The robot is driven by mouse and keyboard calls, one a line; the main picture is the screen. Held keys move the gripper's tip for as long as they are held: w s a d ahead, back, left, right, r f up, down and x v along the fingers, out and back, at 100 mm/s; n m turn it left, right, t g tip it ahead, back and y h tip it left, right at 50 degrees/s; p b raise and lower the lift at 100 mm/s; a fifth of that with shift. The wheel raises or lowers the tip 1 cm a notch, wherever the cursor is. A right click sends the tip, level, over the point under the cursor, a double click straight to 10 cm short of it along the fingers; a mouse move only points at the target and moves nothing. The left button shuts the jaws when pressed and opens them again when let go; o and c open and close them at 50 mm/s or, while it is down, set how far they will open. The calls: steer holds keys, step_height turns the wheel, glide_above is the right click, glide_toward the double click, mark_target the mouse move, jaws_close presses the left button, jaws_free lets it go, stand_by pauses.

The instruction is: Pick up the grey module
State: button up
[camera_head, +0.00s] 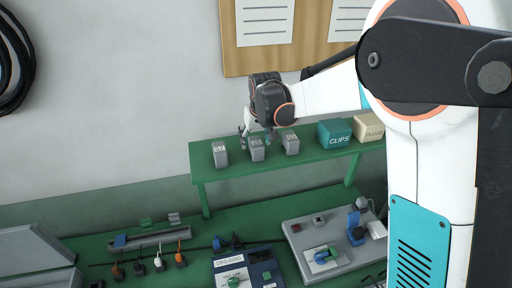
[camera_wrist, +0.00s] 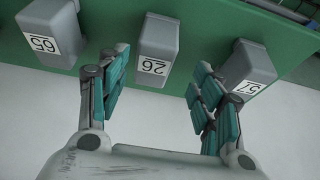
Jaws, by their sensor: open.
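Three similar grey modules with white number labels stand in a row on a green shelf. In the head view they are the left module (camera_head: 220,155), the middle module (camera_head: 257,150) and the right module (camera_head: 291,144). My gripper (camera_head: 257,135) is at the middle one, its fingers apart. In the wrist view, my open gripper (camera_wrist: 161,78) has the middle module (camera_wrist: 158,42) ahead, in line with the gap between its teal finger pads. The other grey modules show at the left (camera_wrist: 48,28) and right (camera_wrist: 248,66). Nothing is held.
On the green shelf (camera_head: 205,172), a teal CLIPS box (camera_head: 335,133) and a beige box (camera_head: 369,128) stand to the right. The workbench below holds tools, a dark blue box (camera_head: 247,265) and a grey fixture panel (camera_head: 300,240). A pinboard hangs behind.

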mark_target(257, 142)
steer(key=x, duration=0.1)
steer(key=p+x, duration=0.1)
steer(key=x, duration=0.3)
steer(key=shift+w+d+r, duration=0.1)
steer(key=shift+w+d, duration=0.05)
steer(key=shift+d, duration=0.2)
steer(key=shift+f, duration=0.35)
jaws_close()
